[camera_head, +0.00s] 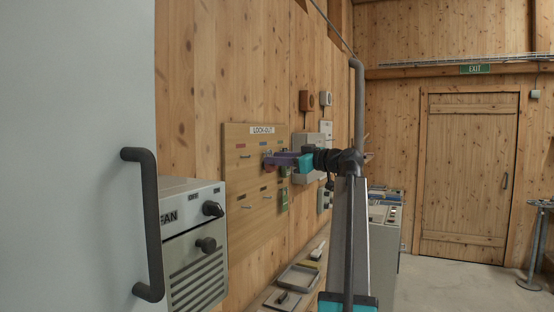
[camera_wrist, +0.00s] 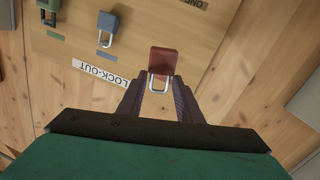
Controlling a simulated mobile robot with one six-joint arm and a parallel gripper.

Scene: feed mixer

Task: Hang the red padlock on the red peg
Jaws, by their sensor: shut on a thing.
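The red padlock (camera_wrist: 164,61) is in the wrist view, its body beyond the fingertips and its shackle between them. My gripper (camera_wrist: 159,84) is shut on it; in the head view my gripper (camera_head: 272,160) is in front of the lock-out board (camera_head: 237,215). A red mark (camera_head: 241,144) is on the upper left of the board, with a small peg (camera_head: 244,155) below it, left of my gripper. I cannot make out that peg in the wrist view. The gap between padlock and board is hard to judge.
A blue padlock (camera_wrist: 107,27) and a dark green one (camera_wrist: 48,9) hang on the board near my gripper. A grey FAN box (camera_head: 193,240) stands at the left. Grey boxes (camera_head: 308,143) are on the wall right of the board. Trays (camera_head: 298,277) lie on the bench below.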

